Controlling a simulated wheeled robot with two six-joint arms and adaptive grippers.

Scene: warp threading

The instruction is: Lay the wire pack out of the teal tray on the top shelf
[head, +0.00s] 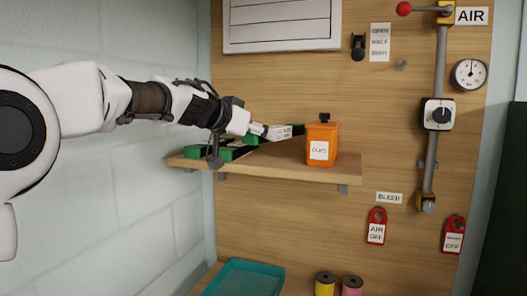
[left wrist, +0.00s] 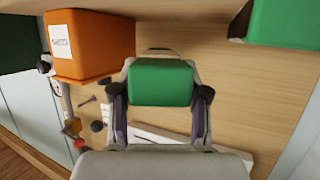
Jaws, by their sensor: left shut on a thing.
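My left gripper (head: 258,130) is at the top shelf (head: 275,163), shut on a wire pack (head: 283,133) with a white label. In the left wrist view the held wire pack (left wrist: 160,82) shows a green face between the two fingers. The pack is level with the orange box, left of it in the head view. I cannot tell whether it touches the shelf. The teal tray (head: 232,290) is low at the bottom of the head view, and the part I see is empty. My right gripper is not in view.
An orange clips box (head: 322,145) stands right of the held pack; it also shows in the left wrist view (left wrist: 100,48). Green packs (head: 230,153) lie on the shelf's left part, beneath my gripper. Yellow (head: 325,284) and pink (head: 352,286) spools stand below.

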